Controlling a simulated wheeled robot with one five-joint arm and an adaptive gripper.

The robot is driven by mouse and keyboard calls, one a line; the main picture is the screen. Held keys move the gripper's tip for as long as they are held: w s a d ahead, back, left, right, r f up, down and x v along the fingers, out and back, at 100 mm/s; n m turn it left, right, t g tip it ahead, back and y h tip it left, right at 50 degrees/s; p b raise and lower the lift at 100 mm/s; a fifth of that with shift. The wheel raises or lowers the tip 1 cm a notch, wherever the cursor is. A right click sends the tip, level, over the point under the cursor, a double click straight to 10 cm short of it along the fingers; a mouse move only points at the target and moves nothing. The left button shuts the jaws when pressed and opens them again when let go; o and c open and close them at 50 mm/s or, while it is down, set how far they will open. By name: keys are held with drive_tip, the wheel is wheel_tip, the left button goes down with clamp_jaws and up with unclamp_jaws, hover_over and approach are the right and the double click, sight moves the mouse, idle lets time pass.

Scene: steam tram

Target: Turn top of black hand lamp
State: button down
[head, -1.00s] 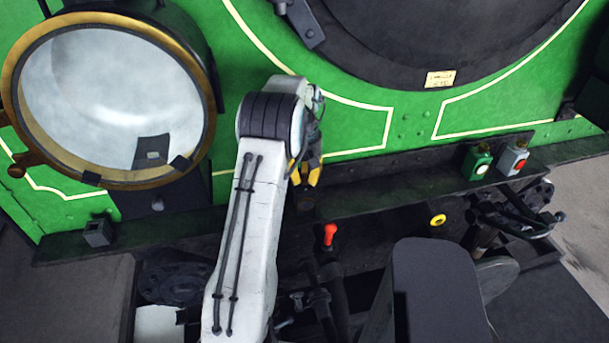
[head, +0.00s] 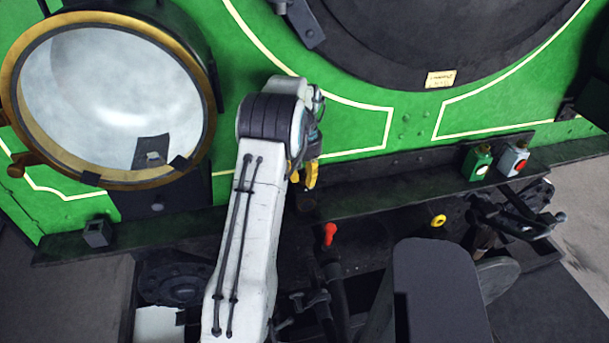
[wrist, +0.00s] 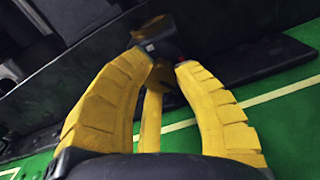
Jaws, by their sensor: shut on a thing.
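My gripper (head: 305,174) is low in front of the green tram front, above the dark ledge in the head view. In the wrist view its yellow fingers (wrist: 163,64) are closed in on a small dark object, the black hand lamp (wrist: 168,49). A brownish part of the lamp shows beyond the fingertips. The lamp's lower body and the exact contact are hard to make out. In the head view the lamp is mostly hidden by my arm and fingers.
A large brass-rimmed headlamp (head: 115,105) is at the left. A green lamp (head: 477,160) and a grey lamp (head: 513,158) stand on the ledge at the right. A red-topped handle (head: 330,234) is below my gripper. The ledge between my gripper and those lamps is clear.

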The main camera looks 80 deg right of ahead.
sight(305, 177)
drive_tip(key=shift+a+f, duration=0.1)
drive_tip(key=shift+f, duration=0.05)
drive_tip(key=c, duration=0.9)
unclamp_jaws()
drive_tip(key=shift+r, duration=3.9)
